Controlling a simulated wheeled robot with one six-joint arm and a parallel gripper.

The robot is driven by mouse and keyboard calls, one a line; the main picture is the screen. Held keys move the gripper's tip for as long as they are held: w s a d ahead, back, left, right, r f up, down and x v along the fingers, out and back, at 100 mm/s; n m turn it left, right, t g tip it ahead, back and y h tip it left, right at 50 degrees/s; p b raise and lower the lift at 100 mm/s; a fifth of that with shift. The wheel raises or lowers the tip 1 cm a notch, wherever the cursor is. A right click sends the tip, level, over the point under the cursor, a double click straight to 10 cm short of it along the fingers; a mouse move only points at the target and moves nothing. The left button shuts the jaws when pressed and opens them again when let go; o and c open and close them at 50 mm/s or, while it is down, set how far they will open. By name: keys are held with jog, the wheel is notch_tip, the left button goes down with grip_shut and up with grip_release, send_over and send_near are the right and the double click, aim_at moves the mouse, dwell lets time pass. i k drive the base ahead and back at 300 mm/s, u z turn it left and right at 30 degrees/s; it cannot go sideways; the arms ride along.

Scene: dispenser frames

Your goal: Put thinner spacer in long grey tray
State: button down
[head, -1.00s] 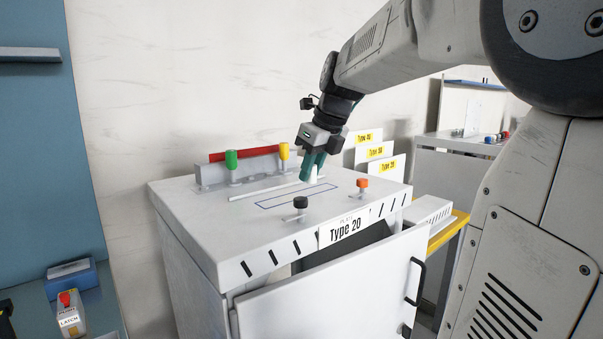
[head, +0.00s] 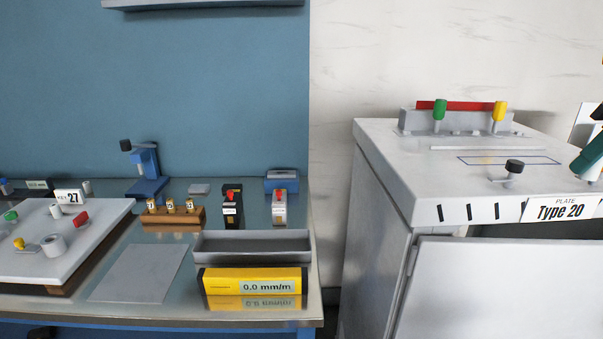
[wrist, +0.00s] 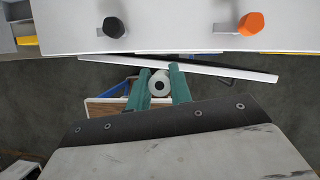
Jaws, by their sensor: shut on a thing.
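My gripper (wrist: 161,80) has teal fingers, shut on a white ring-shaped spacer (wrist: 158,75) with a dark hole, seen between the fingertips in the wrist view. In the head view my gripper (head: 586,160) is cut off by the right edge, above the white cabinet, with a bit of the white spacer (head: 594,172) below it. The long grey tray (head: 250,254) stands on the bench at the left, well apart from my gripper. Its visible inside looks empty, though its floor is partly hidden by the front wall.
A yellow level (head: 230,281) lies right in front of the tray. A brown block with weights (head: 172,217) and red-topped blocks stand behind it. The white cabinet (head: 400,175) has an ajar front door (head: 500,290).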

aim_at(254, 250)
jog(key=u, duration=0.5)
jog(key=k, duration=1.2)
jog(key=u, duration=1.05)
jog(key=i, duration=1.95)
jog(key=z, duration=0.5)
